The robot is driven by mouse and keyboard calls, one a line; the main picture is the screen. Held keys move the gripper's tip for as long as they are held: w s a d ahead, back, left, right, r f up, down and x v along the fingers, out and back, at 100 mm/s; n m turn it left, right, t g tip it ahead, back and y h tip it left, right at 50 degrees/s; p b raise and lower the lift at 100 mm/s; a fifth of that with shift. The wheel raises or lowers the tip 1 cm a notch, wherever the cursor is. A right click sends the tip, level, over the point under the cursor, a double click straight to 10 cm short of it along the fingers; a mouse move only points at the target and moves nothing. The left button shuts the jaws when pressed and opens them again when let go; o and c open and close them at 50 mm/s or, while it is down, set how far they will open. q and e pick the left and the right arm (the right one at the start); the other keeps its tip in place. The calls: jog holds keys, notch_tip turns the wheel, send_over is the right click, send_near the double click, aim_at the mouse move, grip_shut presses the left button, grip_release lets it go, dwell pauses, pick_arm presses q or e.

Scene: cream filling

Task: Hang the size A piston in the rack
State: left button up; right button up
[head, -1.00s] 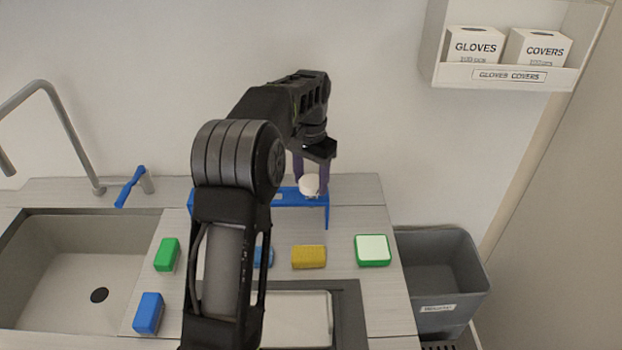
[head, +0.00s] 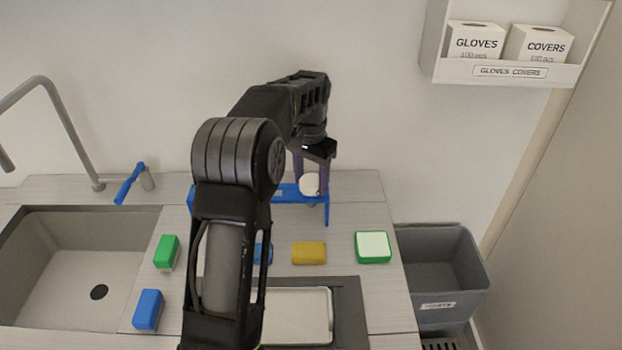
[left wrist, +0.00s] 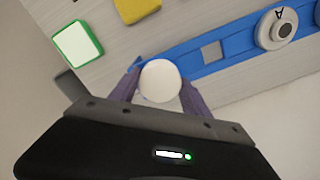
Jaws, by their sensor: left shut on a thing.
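My left gripper (head: 311,180) is shut on a white round-topped piston (head: 309,185) at the blue rack (head: 327,211) near the wall. In the left wrist view the white top (left wrist: 160,80) sits between my purple fingers, beside the rack's blue bar (left wrist: 240,42). No letter can be read on it. A square opening shows in the bar to its right. Further right, a cream disc with a dark centre and a letter A (left wrist: 277,29) sits at the bar. Whether the held piston touches the rack is hidden. My right gripper is not in view.
A yellow sponge (head: 309,253) and a green-and-white block (head: 373,247) lie in front of the rack. A green sponge (head: 166,252) and a blue sponge (head: 148,310) lie by the sink (head: 60,265). My left arm hides part of the counter and rack.

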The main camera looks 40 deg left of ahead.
pick_arm(q)
jog(key=shift+f, duration=0.15)
jog(key=o, duration=1.7)
notch_tip(320, 180, up, 3)
jog(key=shift+p, duration=1.25)
notch_tip(320, 180, up, 2)
jog(key=shift+r+p, duration=0.1)
jog(key=shift+p, duration=0.35)
jog(key=shift+r, duration=0.9)
